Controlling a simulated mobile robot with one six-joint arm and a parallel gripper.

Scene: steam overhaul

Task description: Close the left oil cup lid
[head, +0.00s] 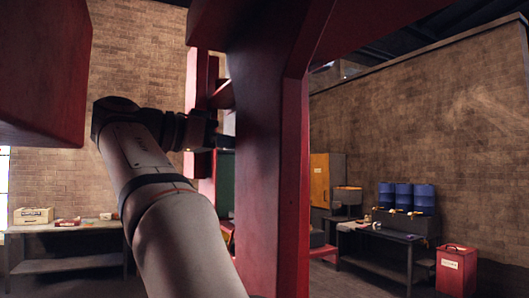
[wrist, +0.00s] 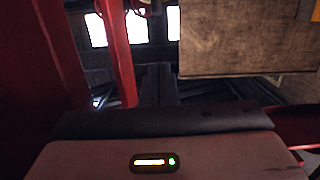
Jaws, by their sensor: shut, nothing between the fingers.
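No oil cup or lid can be made out in either view. My gripper (wrist: 160,88) shows in the wrist view with its two dark fingers together, shut and empty. In the head view my arm reaches up and its dark end lies beside the large red frame post, with the fingertips hard to make out. A small shiny metal part (wrist: 142,7) shows at the top edge of the wrist view, beyond the fingers; I cannot tell what it is.
A thick red post (head: 263,120) stands right of my arm, and a red block (head: 45,65) hangs at upper left. Blue drums (head: 403,196) stand at the right above a dark bench (head: 380,236). A red bin (head: 456,270) is on the floor. Another bench (head: 70,266) is at left.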

